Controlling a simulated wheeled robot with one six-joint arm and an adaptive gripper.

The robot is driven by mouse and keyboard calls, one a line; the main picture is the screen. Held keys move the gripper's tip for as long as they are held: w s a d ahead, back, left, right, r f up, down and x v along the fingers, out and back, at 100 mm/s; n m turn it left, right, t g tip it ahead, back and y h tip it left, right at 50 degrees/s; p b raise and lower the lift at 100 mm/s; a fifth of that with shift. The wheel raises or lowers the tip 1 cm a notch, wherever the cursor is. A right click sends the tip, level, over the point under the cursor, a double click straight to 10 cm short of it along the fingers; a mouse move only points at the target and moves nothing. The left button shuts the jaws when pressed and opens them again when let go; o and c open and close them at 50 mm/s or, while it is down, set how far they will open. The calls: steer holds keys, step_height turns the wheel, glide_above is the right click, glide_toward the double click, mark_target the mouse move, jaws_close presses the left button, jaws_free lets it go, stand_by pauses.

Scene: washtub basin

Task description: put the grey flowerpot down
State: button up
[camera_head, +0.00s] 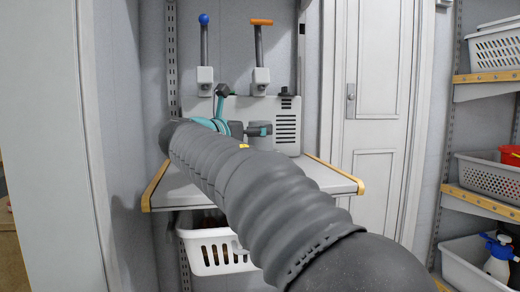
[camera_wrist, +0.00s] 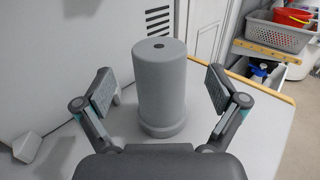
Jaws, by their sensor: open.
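The grey flowerpot (camera_wrist: 160,85) is upside down and upright in the wrist view, with its small drain hole on top and its wider rim at the bottom. It appears to rest on the pale worktop (camera_wrist: 262,128). My gripper (camera_wrist: 158,92) is open, with one finger on each side of the pot and a visible gap on both sides. In the head view my arm covers much of the worktop (camera_head: 330,178), and I cannot clearly make out the pot there.
A grey panel with a vent (camera_head: 287,125) stands behind the worktop. Two levers, blue-tipped (camera_head: 204,45) and orange-handled (camera_head: 260,50), are above it. A white basket (camera_head: 215,252) hangs below. Shelves with bins (camera_head: 490,175) stand at right. The worktop's right side is clear.

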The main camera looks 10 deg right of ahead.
steer(key=x, duration=0.4)
steer(key=shift+w+d, duration=0.15)
steer(key=shift+d, duration=0.05)
steer(key=c, duration=1.7)
jaws_close()
steer(key=shift+r, duration=0.15)
